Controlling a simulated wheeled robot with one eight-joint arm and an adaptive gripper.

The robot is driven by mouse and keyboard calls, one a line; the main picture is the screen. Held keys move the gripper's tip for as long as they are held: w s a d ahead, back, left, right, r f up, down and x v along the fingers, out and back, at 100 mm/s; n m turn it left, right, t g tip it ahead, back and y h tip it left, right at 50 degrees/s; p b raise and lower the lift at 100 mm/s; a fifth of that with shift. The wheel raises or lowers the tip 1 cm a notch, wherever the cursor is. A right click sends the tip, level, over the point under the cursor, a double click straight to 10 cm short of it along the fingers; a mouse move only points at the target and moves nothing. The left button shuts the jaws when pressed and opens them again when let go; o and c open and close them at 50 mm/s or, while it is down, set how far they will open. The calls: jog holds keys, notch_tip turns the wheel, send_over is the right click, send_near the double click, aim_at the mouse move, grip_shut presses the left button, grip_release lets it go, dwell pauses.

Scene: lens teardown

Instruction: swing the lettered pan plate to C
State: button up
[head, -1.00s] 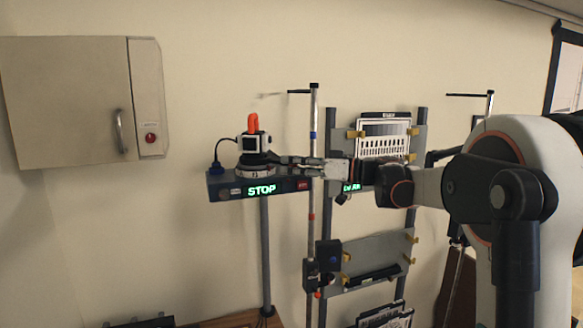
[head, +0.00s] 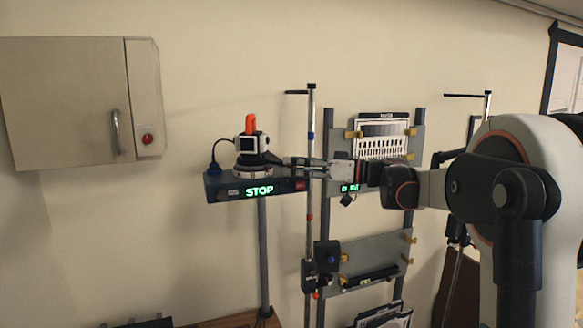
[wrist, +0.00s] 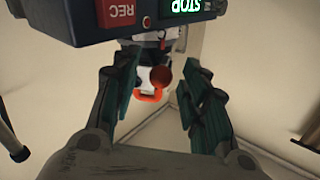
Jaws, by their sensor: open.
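The pan plate (head: 253,171) is a pale ring with a dark top on a dark control box (head: 222,191); its letters are too small to read. A white camera-like unit (head: 250,147) with an orange handle (head: 251,124) sits on it. The box display (head: 259,190) shows STOP in green. My gripper (head: 286,163) is close at the plate's right side; contact cannot be told. In the wrist view my gripper (wrist: 163,95) has its fingers apart, with the orange handle (wrist: 150,95) visible beyond and between them. The plate is mostly hidden there.
The control box with a red REC button (wrist: 120,12) fills the top of the wrist view. A thin upright pole (head: 311,225) stands right of the box, near my gripper. A rack (head: 365,250) stands behind my arm. A wall cabinet (head: 70,105) hangs left.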

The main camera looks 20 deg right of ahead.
jog(key=v, duration=1)
jog(key=shift+d, duration=0.1)
